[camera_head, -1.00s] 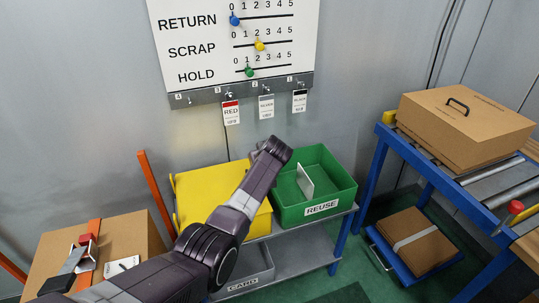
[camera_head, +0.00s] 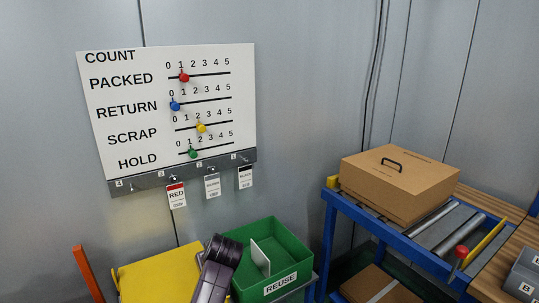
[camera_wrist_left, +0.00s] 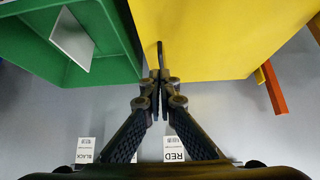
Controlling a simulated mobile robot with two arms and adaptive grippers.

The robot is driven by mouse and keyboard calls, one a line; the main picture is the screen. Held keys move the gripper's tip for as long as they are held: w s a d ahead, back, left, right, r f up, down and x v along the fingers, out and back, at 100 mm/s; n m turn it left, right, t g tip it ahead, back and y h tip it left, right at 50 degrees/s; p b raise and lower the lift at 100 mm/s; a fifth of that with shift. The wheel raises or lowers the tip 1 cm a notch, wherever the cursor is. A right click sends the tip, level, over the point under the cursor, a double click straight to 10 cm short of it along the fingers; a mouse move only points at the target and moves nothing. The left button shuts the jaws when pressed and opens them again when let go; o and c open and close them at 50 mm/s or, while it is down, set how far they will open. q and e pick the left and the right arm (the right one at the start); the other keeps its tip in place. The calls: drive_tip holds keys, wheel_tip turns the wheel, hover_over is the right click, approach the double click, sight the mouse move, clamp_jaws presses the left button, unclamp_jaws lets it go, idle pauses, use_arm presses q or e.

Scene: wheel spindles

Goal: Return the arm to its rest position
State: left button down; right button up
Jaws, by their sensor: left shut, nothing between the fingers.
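My left arm comes up from the bottom of the head view, and its dark wrist end (camera_head: 222,250) stands in front of the gap between the yellow bin (camera_head: 160,272) and the green REUSE bin (camera_head: 290,262). The fingers are not clearly seen there. In the left wrist view my left gripper (camera_wrist_left: 160,72) is shut and empty, its tips together beside the yellow bin (camera_wrist_left: 225,35) and the green bin (camera_wrist_left: 120,50). My right gripper is in neither view.
A count board (camera_head: 165,110) with coloured sliders hangs on the wall, with red, white and black tags below it. A white card (camera_head: 260,258) stands in the green bin. A closed carton (camera_head: 400,180) sits on the blue-framed roller table (camera_head: 385,225) at right.

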use_arm(q)
drive_tip(key=s+a+f+m+g+h, duration=0.15)
drive_tip(key=s+f, duration=0.45)
drive_tip(key=s, duration=0.6)
drive_tip(key=s+a+f+m+g+h, duration=0.15)
drive_tip(key=s+f, duration=0.35)
drive_tip(key=s, duration=0.6)
drive_tip(key=s+d+r+m+h, duration=0.1)
drive_tip(key=s+d+m, duration=0.15)
drive_tip(key=s, duration=0.75)
drive_tip(key=s+d+r+m, duration=0.1)
drive_tip(key=s+m, duration=0.2)
drive_tip(key=s, duration=0.7)
wheel_tip(320, 180, down, 25)
drive_tip(key=s+g, duration=0.1)
drive_tip(key=g, duration=0.1)
drive_tip(key=s+a+f, duration=0.1)
drive_tip(key=s+f, duration=0.7)
drive_tip(key=s, duration=0.1)
drive_tip(key=s+a+f+g, duration=0.1)
drive_tip(key=s+a+f, duration=0.1)
drive_tip(key=s+f, duration=0.7)
drive_tip(key=shift+a, duration=0.25)
